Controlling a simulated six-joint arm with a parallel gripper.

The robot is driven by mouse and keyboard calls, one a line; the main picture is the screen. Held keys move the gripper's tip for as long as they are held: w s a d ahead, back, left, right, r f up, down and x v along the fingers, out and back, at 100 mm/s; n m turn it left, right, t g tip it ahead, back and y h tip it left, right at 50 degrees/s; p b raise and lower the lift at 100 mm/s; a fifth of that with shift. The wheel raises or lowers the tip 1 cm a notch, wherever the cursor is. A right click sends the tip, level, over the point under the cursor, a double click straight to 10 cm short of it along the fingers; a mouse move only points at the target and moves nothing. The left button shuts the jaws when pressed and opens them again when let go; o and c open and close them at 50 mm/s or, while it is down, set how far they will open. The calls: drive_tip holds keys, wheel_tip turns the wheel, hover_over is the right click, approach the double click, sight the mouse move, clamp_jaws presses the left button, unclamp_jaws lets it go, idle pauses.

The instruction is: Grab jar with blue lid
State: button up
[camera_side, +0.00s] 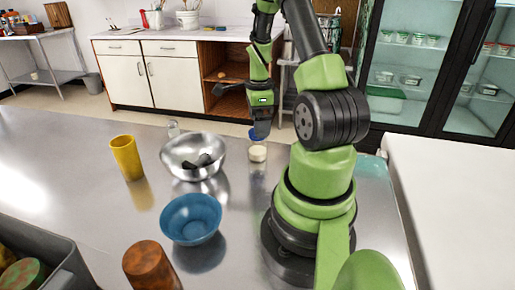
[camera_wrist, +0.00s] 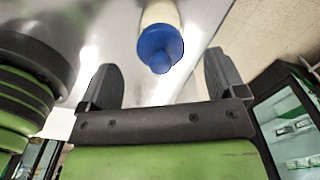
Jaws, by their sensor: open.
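The jar with the blue lid (camera_wrist: 160,47) shows in the wrist view, lying between and just beyond my fingertips, with its pale body at the top edge. In the side view the jar's cream-coloured body (camera_side: 257,153) stands on the metal counter just below my gripper (camera_side: 262,122), and its blue lid is partly hidden by the gripper. In the wrist view my gripper (camera_wrist: 163,82) has its two dark fingers wide apart, with nothing held between them. I cannot tell whether a finger touches the jar.
A steel bowl (camera_side: 181,169) with dark items inside stands left of the jar. A blue bowl (camera_side: 191,225), a yellow cup (camera_side: 127,158), a small clear shaker (camera_side: 173,129) and a brown cylinder (camera_side: 152,266) stand farther left or nearer. A grey bin (camera_side: 62,252) is at the front left.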

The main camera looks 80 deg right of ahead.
sight(258, 146)
wheel_tip(258, 146, down, 5)
drive_tip(key=shift+r, duration=0.2)
drive_tip(key=shift+w, duration=0.1)
drive_tip(key=shift+c, duration=0.2)
drive_tip(key=c, duration=1.1)
drive_tip(key=shift+d, duration=0.1)
drive_tip(key=shift+c, duration=0.2)
